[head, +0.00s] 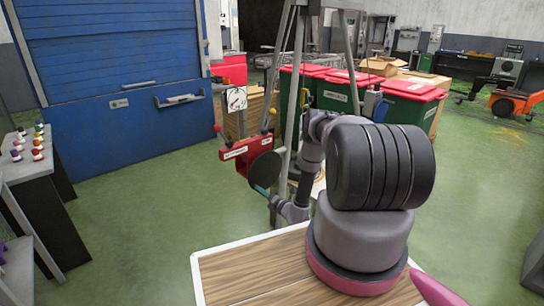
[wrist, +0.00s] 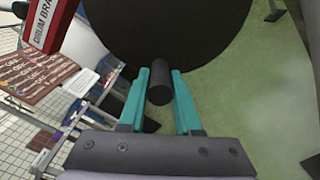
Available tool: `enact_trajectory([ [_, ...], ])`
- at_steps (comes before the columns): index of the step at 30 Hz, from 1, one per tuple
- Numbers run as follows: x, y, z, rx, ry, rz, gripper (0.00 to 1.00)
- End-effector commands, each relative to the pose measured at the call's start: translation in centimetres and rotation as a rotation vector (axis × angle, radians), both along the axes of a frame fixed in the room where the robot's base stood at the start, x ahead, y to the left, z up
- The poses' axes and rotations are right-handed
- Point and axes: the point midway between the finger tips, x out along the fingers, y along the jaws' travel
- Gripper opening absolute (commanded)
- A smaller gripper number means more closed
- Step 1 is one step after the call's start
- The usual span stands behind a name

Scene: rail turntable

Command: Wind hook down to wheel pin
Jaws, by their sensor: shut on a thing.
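My gripper (wrist: 160,72) has its teal fingers on either side of a short dark handle (wrist: 158,92) and is shut on it. The handle stands out from a large dark disc (wrist: 165,30), a crank wheel. In the head view the disc (head: 265,170) sits at the front of a red winch box (head: 236,149) on a grey metal frame (head: 297,90). The red part also shows in the wrist view (wrist: 50,22), with a label reading "DRUM BRA…". I cannot make out the hook or the wheel pin in either view.
A white dial plate (head: 237,99) is on the frame above the winch box. Red-lidded green bins (head: 335,95) stand behind it. A blue shutter (head: 115,60) is at the left, beside a bench with coloured knobs (head: 30,145). Green floor is open between them.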

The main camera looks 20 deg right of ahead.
Motion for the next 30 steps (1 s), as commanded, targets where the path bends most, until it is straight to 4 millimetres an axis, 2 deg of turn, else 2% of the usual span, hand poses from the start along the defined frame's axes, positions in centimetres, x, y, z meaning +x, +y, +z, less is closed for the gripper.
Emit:
enact_trajectory([
  [13,0.3,-1.3,-1.3,-0.172,-0.06,-0.005,0.0],
  [30,0.5,-1.7,-1.7,-0.235,-0.083,-0.005,0.0],
])
